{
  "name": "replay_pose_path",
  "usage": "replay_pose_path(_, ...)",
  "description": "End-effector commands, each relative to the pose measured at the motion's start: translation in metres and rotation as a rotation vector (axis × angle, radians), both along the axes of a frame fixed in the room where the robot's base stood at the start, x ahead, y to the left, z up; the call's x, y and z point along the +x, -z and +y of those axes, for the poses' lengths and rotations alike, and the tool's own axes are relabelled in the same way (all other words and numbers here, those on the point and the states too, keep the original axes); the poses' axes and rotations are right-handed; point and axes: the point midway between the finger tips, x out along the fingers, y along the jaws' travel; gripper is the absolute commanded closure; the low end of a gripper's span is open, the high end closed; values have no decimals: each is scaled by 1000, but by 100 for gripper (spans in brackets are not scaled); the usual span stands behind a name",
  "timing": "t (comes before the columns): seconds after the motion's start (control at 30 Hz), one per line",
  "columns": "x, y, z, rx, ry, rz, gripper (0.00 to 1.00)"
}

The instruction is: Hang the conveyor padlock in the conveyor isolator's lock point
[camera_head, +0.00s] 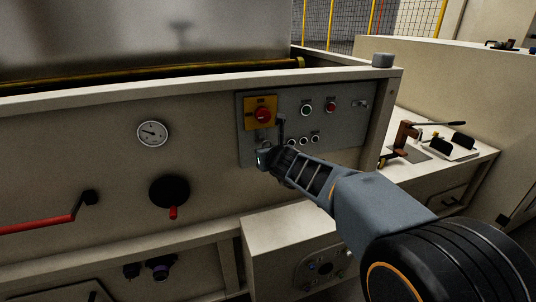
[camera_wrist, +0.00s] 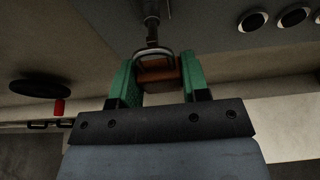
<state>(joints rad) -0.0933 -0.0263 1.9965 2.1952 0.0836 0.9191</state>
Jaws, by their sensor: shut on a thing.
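The conveyor isolator (camera_head: 262,113) is a red rotary switch on a yellow plate, at the upper left of the grey control panel. My gripper (camera_head: 266,157) is just below it, close to the panel. In the wrist view its two green fingers (camera_wrist: 158,72) are closed on the sides of the orange-brown padlock (camera_wrist: 158,80). The padlock's metal shackle points away from the gripper. It meets a metal fitting (camera_wrist: 151,26) hanging above it, which looks like the lock point. I cannot tell whether the shackle passes through it. The padlock is not clear in the head view.
Several push buttons (camera_head: 306,108) sit on the panel right of the isolator. A gauge (camera_head: 152,133) and a black knob with a red grip (camera_head: 169,191) are on the wall to the left. A bench (camera_head: 450,166) with clamps stands at the right.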

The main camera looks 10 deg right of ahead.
Motion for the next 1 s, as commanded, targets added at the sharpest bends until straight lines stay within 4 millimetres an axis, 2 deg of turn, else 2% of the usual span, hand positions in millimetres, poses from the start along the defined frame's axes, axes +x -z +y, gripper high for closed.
replay_pose_path(0.63,23,-1,4,1,-1,-1,83)
replay_pose_path(1.0,27,0,5,0,0,0,83)
